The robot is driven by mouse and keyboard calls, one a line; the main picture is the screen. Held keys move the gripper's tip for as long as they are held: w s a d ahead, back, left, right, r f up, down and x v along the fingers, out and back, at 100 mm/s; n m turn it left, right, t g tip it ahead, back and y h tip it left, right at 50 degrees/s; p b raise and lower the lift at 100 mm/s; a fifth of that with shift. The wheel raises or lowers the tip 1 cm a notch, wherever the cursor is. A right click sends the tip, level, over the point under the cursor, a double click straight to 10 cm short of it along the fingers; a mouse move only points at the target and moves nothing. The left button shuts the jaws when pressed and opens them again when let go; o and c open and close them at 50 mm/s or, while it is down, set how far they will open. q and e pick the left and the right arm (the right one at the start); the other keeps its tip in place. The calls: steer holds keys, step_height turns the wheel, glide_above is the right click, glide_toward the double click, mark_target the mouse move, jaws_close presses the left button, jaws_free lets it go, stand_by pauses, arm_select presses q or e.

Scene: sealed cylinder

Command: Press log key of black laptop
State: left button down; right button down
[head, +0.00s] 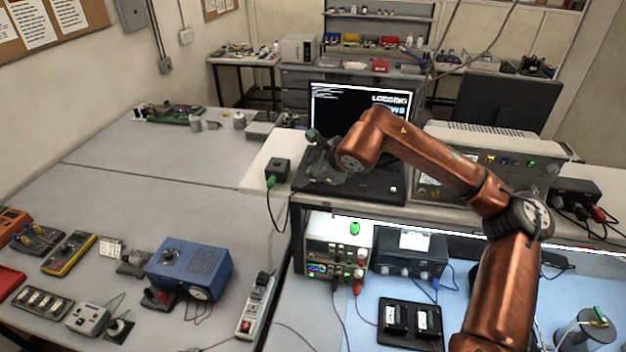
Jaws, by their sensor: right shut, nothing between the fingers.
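The black laptop (385,191) stands open on the raised shelf. Its screen (340,106) is lit and shows white text on black, partly covered by my arm; large letters that seem to read "LOGGING" show at the upper right. My right gripper (318,172) is shut and empty, over the left part of the laptop's keyboard. Whether its fingertips touch a key cannot be told. The log key cannot be made out; the gripper and forearm hide much of the keyboard. My left gripper is not in view.
A small black box (278,170) with a green plug sits left of the laptop. A bench instrument (450,172) stands right of it, with a dark monitor (500,103) behind. The left table's middle is clear.

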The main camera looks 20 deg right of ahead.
step_height(320, 180, up, 6)
steer(key=p, duration=0.2)
steer(key=shift+f+p, duration=0.1)
steer(key=shift+p, duration=0.25)
stand_by(1.1)
